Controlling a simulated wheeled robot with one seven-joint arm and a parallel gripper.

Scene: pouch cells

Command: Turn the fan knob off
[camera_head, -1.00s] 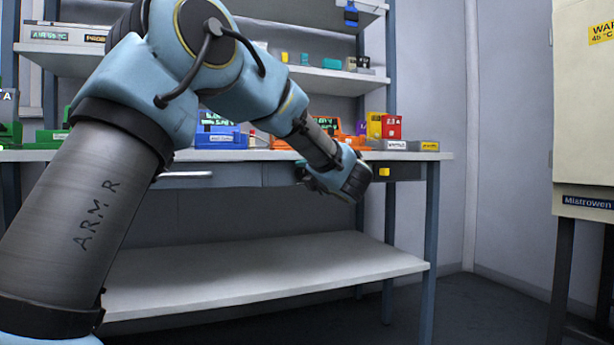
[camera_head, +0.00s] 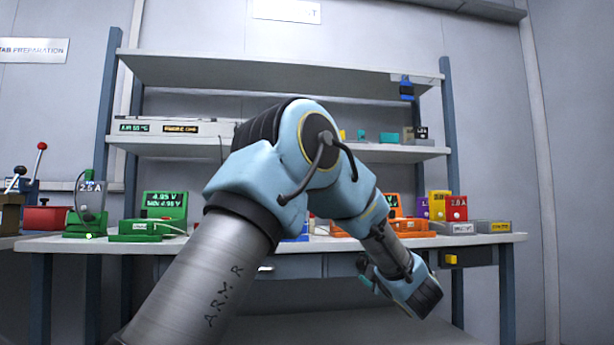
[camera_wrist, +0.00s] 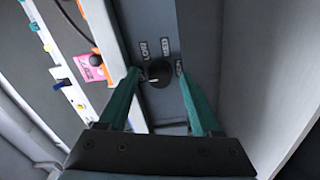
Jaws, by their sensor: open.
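The dark round fan knob (camera_wrist: 159,71) shows in the wrist view on a grey panel, with a small white pointer mark at its lower left. My gripper (camera_wrist: 158,76) is open, with one teal finger to the left of the knob and one to the right. Whether either finger touches the knob I cannot tell. In the head view my gripper (camera_head: 366,273) is at the bench front, below the top, and the knob is hidden.
The bench top (camera_head: 500,239) above carries a green meter (camera_head: 165,204), a red box (camera_head: 455,208) and other devices. A yellow part (camera_head: 450,260) sits on the bench front to the right of my gripper. A pink label (camera_wrist: 90,67) and cable show in the wrist view.

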